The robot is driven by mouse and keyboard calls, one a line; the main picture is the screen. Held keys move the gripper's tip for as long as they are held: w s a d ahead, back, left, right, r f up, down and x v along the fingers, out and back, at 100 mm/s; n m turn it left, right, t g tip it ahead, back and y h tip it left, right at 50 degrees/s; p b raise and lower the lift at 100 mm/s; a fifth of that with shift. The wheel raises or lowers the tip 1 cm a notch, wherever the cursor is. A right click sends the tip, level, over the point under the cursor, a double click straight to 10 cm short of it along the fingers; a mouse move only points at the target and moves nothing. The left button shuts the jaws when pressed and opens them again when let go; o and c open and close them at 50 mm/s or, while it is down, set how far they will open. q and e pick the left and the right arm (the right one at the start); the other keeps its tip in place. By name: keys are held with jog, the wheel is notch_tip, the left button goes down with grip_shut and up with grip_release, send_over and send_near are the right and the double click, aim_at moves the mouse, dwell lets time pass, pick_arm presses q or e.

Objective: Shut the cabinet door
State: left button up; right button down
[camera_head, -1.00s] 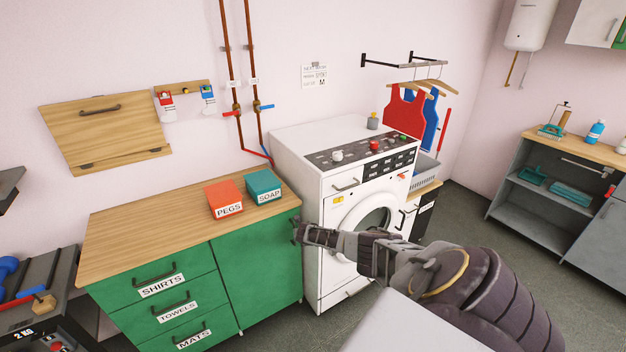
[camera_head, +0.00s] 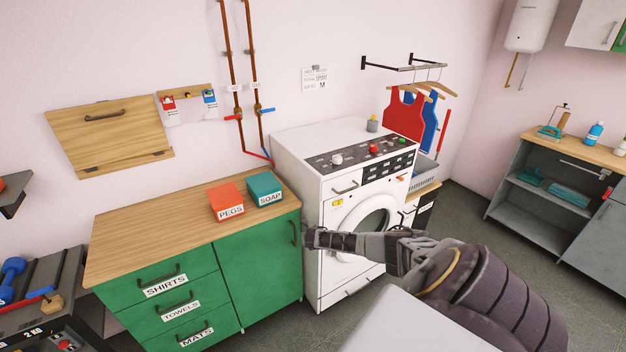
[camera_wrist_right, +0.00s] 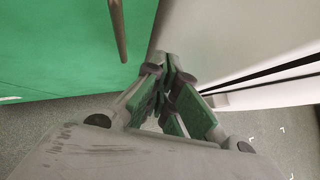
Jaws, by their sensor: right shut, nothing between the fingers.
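The green cabinet door (camera_head: 255,265) is the right part of the low cabinet under the wooden worktop. It looks flush with the front, beside the drawers. Its dark upright handle (camera_head: 294,232) is near its right edge, and the handle also shows in the right wrist view (camera_wrist_right: 118,30). My right gripper (camera_head: 309,238) is just right of the handle, in front of the gap between cabinet and washing machine. In the right wrist view my gripper (camera_wrist_right: 168,72) has its fingers together and empty, apart from the handle. My left gripper is out of view.
The white washing machine (camera_head: 330,205) stands close on the right of the cabinet. A PEGS box (camera_head: 226,201) and a SOAP box (camera_head: 265,188) sit on the worktop. A rack with dumbbells (camera_head: 14,268) is at the left. Grey floor is open at right.

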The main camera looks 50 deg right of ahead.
jog(key=shift+s+a+r+p, duration=0.25)
jog(key=shift+s+r+p, duration=0.05)
jog(key=shift+s+r, duration=0.65)
jog(key=shift+s+a+r+p, duration=0.25)
jog(key=shift+s+r+p, duration=0.05)
jog(key=shift+s+r, duration=0.6)
jog(key=s+a+f+m+g+y, duration=0.1)
jog(key=s+a+f+m+y, duration=0.1)
jog(key=s+a+f+m, duration=0.75)
jog(key=s+a+f+m+g+y, duration=0.15)
jog(key=s+a+f+m, duration=0.25)
jog(key=s+a+f, duration=0.85)
jog(key=s+a+f+m+g, duration=0.1)
jog(key=s+a+f+m, duration=0.3)
jog(key=s, duration=0.5)
jog(key=s+a+f+m+g+y, duration=0.1)
jog(key=s+a+f+m, duration=0.3)
jog(key=s, duration=0.6)
jog(key=s+a+f+m+g+y, duration=0.1)
jog(key=s+a+f+m, duration=0.3)
jog(key=s+a+f, duration=0.3)
jog(key=s+f, duration=0.1)
jog(key=s, duration=0.1)
jog(key=shift+s+m+b, duration=0.3)
jog(key=shift+m+b, duration=0.05)
jog(key=shift+b, duration=0.05)
jog(key=shift+g, duration=0.25)
